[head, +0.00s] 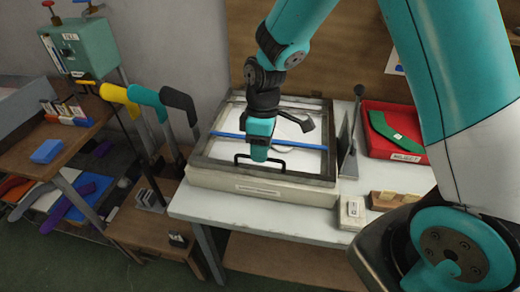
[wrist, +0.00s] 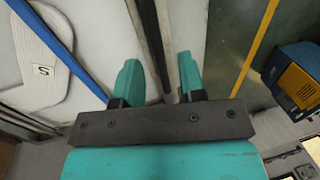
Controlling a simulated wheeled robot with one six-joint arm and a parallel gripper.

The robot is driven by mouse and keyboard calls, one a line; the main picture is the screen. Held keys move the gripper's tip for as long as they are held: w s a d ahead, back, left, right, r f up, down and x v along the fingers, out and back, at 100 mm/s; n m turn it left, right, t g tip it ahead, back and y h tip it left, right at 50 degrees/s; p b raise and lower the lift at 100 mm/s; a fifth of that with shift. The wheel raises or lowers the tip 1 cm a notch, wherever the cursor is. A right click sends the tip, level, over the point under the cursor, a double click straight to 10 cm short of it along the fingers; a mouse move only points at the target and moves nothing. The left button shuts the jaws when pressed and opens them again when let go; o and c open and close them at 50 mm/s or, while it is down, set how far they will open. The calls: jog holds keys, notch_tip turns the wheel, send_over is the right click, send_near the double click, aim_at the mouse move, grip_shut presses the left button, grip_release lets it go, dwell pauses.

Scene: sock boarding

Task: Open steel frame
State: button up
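The steel frame (head: 212,150) is a dark grey rectangular frame lying flat on a pale box-like base (head: 215,182). A black handle (head: 240,157) stands at its front edge, and a blue bar (head: 310,147) crosses it. My gripper (head: 259,153) is over the front of the frame, at the handle, and hides the handle's middle. In the wrist view my gripper (wrist: 161,80) has its two teal fingers apart. A dark bar (wrist: 150,35) runs between and beyond them; whether they touch it I cannot tell. A white sock-shaped form marked S (wrist: 42,72) lies left of the fingers.
A red tray (head: 408,152) with a green piece stands right of the frame. Upright grey plates (head: 347,145) are beside it. A small white box (head: 351,212) sits at the table's front. Yellow, teal and black sock forms (head: 180,103) stand at the left.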

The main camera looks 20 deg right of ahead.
jog(key=shift+s+f, duration=0.1)
jog(key=shift+f, duration=0.3)
jog(key=shift+c, duration=0.5)
